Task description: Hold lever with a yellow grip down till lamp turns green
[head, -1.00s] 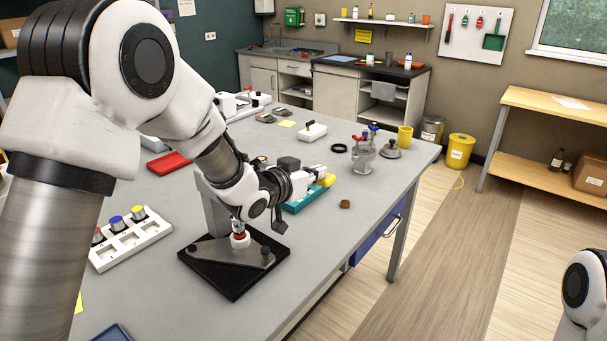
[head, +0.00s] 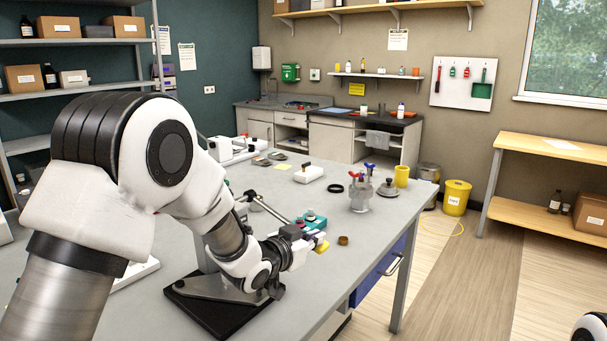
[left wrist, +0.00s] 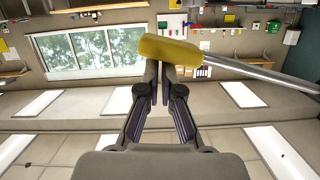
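The yellow grip (head: 322,247) is at the near right end of a grey lever rod (head: 272,211), which slopes down from the upper left. In the left wrist view the yellow grip (left wrist: 172,51) crosses in front of my fingertips, with the rod running right. My left gripper (head: 305,250) is at the grip, its fingers (left wrist: 162,76) close together and seemingly pressed against it rather than around it. A teal unit (head: 312,222) is partly hidden behind my gripper. I cannot make out the lamp or its colour. My right gripper is out of view.
A black base plate (head: 215,308) with a grey bracket lies under my left arm. A brown knob (head: 343,240), a black ring (head: 335,188), a glass jar (head: 360,196) and a yellow cup (head: 402,176) stand farther right. The table's right edge is close to the grip.

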